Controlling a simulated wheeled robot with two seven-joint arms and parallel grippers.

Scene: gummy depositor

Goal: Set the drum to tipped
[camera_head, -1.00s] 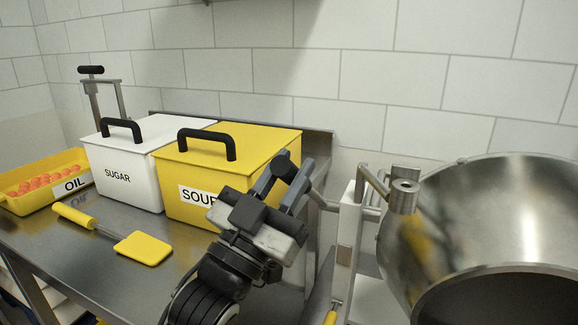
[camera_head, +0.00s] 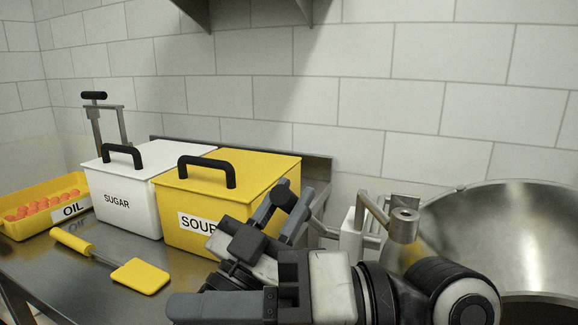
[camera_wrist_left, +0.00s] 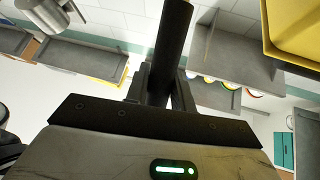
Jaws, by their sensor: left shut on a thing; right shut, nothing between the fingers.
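The steel drum (camera_head: 510,235) is at the right in the head view, its wide mouth open and its lower part cut off. A steel pivot post (camera_head: 404,226) stands at its left side. My left gripper (camera_head: 282,198) points up and is shut on a black handle, left of the drum. In the left wrist view this handle (camera_wrist_left: 172,50) rises as a black bar between the fingers. My right gripper (camera_head: 172,307) is shut and empty, lying across the front with its fingers toward the left. It hides part of the left arm and the drum's lower front.
A yellow bin (camera_head: 235,175) stands close behind my left gripper, with a white sugar bin (camera_head: 120,200) beside it. A yellow spatula (camera_head: 140,277) lies on the steel table (camera_head: 70,275). A yellow oil tray (camera_head: 28,230) is at the far left.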

